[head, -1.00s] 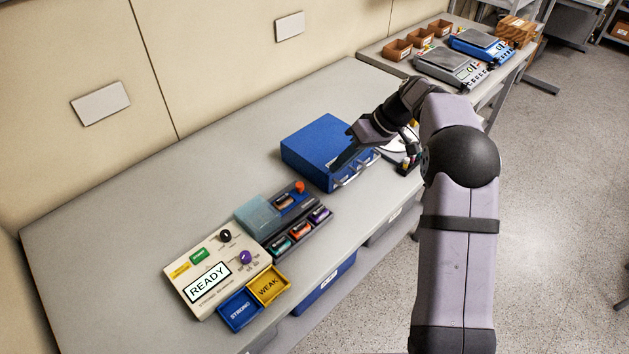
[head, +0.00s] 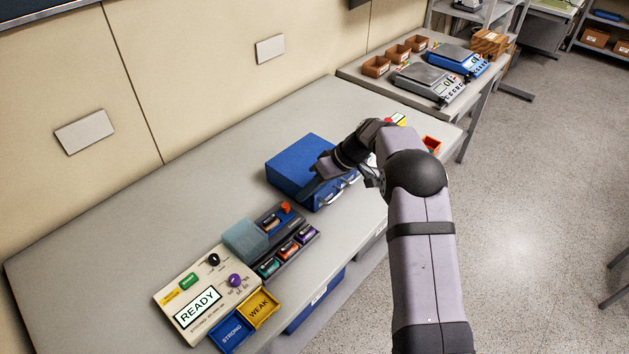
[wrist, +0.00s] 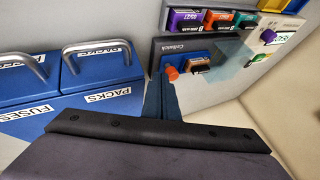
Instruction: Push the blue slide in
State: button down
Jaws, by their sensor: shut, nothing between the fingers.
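The blue slide (head: 277,214) lies on a dark holder in the head view, with an orange knob (head: 286,208) at its far end and a cartridge on it. It sticks out from a translucent blue cover (head: 245,239). In the wrist view the slide (wrist: 184,63) and knob (wrist: 172,73) show near the middle. My gripper (head: 303,195) is shut and empty, between the blue cabinet's front corner and the knob. In the wrist view its fingertips (wrist: 160,88) appear just beside the knob; whether they touch it I cannot tell.
A blue cabinet (head: 300,160) with two handled drawers stands close to my gripper. Several coloured cartridges (head: 289,250) sit in a rack beside the slide. A READY panel (head: 200,300) with knobs and two trays, STRONG and WEAK, stands at the near left. Bare table lies behind.

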aim_at(271, 223)
jog(key=shift+p+x, duration=0.4)
jog(key=shift+x, duration=1.1)
jog(key=s+a+b, duration=0.4)
jog(key=s+a, duration=0.1)
jog(key=shift+s+a+f, duration=0.15)
jog(key=shift+a, duration=0.05)
jog(key=shift+s+a, duration=0.35)
jog(key=shift+s, duration=0.1)
jog(key=shift+s, duration=0.1)
jog(key=shift+d+r, duration=0.25)
jog(key=shift+r, duration=0.35)
jog(key=p+v, duration=0.2)
jog(key=v, duration=0.7)
jog(key=shift+w+d, duration=0.25)
jog(key=shift+s, duration=0.1)
